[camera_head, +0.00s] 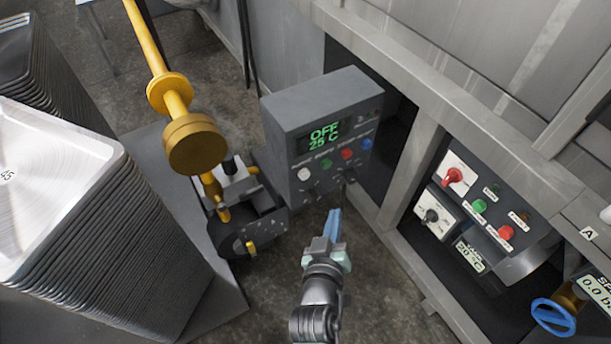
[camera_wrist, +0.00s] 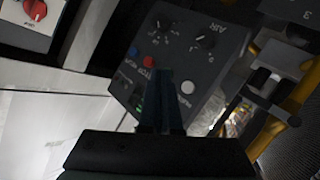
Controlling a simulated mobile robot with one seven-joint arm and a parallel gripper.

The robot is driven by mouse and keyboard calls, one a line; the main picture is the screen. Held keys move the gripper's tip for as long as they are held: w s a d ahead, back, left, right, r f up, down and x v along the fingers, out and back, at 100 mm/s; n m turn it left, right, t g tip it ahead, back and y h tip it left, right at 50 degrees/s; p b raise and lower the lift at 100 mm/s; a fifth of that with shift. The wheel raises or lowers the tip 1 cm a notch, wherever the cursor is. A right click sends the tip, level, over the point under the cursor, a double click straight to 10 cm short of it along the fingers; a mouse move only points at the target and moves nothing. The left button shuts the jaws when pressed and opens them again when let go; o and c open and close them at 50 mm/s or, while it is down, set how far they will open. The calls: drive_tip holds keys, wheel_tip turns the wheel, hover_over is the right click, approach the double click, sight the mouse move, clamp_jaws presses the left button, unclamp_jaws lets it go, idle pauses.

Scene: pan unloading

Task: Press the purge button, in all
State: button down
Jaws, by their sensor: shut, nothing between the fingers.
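A grey control box (camera_head: 325,115) stands in the middle of the head view, its lit display reading OFF and 25 C. Its face carries a white button (camera_head: 304,174), a green button (camera_head: 326,164), a red button (camera_head: 347,155) and a blue button (camera_head: 366,144). I cannot clearly read their labels, so I cannot tell which is purge. My gripper (camera_head: 335,211) is shut and empty, below and in front of the face. In the wrist view the fingers (camera_wrist: 166,72) cover part of the panel between the red button (camera_wrist: 149,62) and the white button (camera_wrist: 187,87). Touching cannot be seen.
Left of the box are a yellow pipe (camera_head: 195,145) and a dark fitting. Stacked metal pans (camera_head: 100,240) fill the left. At right, a frame (camera_head: 405,180) borders a second panel (camera_head: 485,205) with knobs and buttons, and a blue valve wheel (camera_head: 553,316).

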sight(304, 174)
drive_tip(key=shift+w+a, duration=0.1)
drive_tip(key=w+a+b, duration=0.5)
drive_tip(key=w+b, duration=0.1)
drive_tip(key=w, duration=0.1)
idle(0.4)
idle(1.9)
drive_tip(key=shift+w+a, duration=0.25)
drive_tip(key=shift+w, duration=0.1)
drive_tip(key=shift+w+a+b, duration=0.35)
drive_tip(key=shift+w+b, duration=0.05)
drive_tip(key=shift+b, duration=0.2)
idle(0.7)
drive_tip(key=shift+d+r, duration=0.1)
drive_tip(key=shift+s+d+p, duration=0.5)
drive_tip(key=shift+s+p, duration=0.1)
drive_tip(key=shift+s, duration=0.15)
